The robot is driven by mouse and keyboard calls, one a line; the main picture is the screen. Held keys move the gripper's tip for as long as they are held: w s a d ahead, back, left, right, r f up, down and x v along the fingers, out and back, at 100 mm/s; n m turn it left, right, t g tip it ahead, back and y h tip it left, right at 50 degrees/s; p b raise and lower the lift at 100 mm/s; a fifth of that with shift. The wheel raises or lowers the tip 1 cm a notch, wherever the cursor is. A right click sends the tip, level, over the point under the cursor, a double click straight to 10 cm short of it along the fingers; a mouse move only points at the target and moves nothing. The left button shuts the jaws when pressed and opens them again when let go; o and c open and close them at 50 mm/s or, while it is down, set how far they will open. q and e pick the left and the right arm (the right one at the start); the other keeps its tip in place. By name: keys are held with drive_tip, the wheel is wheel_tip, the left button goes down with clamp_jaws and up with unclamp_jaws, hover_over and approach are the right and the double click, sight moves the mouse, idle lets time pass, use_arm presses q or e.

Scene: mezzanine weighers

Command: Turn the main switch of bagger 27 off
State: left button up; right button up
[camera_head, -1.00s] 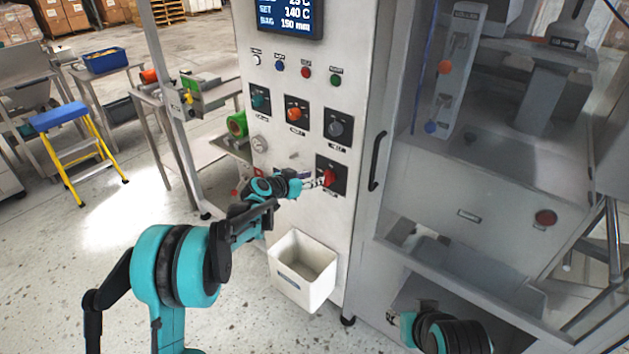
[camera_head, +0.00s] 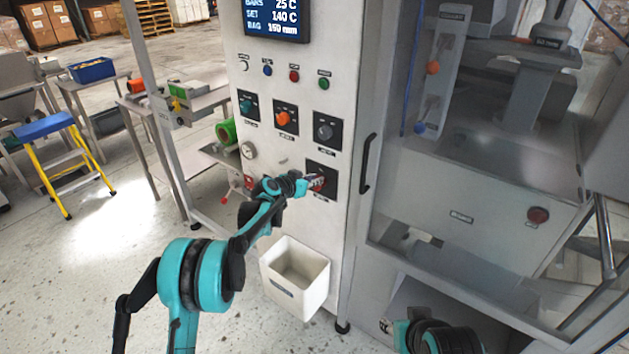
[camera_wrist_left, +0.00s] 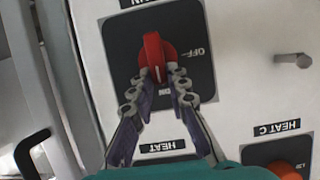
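The main switch is a red rotary knob (camera_head: 318,183) on a black plate (camera_head: 327,170), low on the white front panel. In the left wrist view the red knob (camera_wrist_left: 153,55) appears upside down, with OFF at its right and ON below it; its white line points down to ON. My left gripper (camera_head: 312,183) is at the knob and partly hides it in the head view. In the wrist view its fingertips (camera_wrist_left: 159,72) lie close against both sides of the knob's lower end. My right gripper (camera_head: 387,326) is low at the bottom; its fingers are unclear.
Above the switch are three selector knobs, including an orange one (camera_head: 284,118), and a row of small buttons. A white bin (camera_head: 298,280) hangs below. A door handle (camera_head: 369,163) stands right of the panel.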

use_arm(q)
clamp_jaws()
drive_tip(key=shift+w+a+f+n+g+h+b, duration=0.35)
drive_tip(key=shift+n+h, duration=0.9)
drive_tip(key=shift+n, duration=1)
drive_tip(key=shift+w+a+f+n+g+h+b, duration=0.15)
drive_tip(key=shift+a+f+n+h+b, duration=0.4)
drive_tip(key=shift+n+h, duration=1.15)
drive_tip(key=shift+w+a+f+n+g+h+b, duration=0.1)
drive_tip(key=shift+w+a+f+n+h+b, duration=0.4)
drive_tip(key=shift+n, duration=2.25)
drive_tip(key=shift+s+d+h, duration=0.15)
drive_tip(key=shift+d+h, duration=0.1)
drive_tip(key=o, duration=0.8)
unclamp_jaws()
